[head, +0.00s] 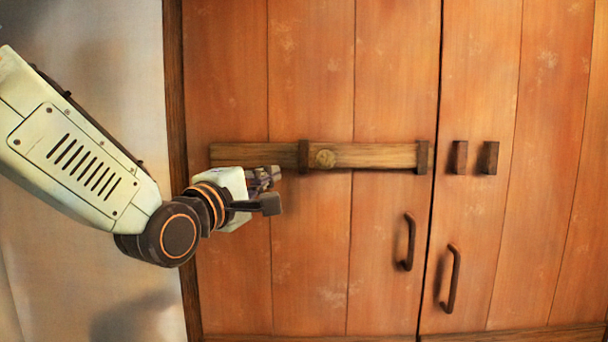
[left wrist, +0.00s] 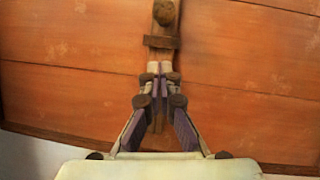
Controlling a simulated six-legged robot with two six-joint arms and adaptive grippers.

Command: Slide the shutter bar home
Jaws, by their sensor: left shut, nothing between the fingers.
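The wooden shutter bar (head: 375,155) lies level across the left shutter in the head view, held by two dark brackets (head: 304,155) (head: 422,157), with a round knob (head: 325,158) on it. Its right end is at the right bracket, left of the seam between the shutters. Two more dark brackets (head: 460,157) (head: 490,158) on the right shutter are empty. My left gripper (head: 272,188) is shut and empty, just below and in front of the bar's left part. In the left wrist view the closed fingers (left wrist: 160,68) point at the bar, near a bracket (left wrist: 161,42) and the knob (left wrist: 166,12). Contact cannot be told.
Two dark curved handles (head: 407,242) (head: 451,278) stick out from the shutters below the bar. A dark wooden frame post (head: 175,80) and a pale wall (head: 90,30) are at the left. The shutter face above the bar is clear.

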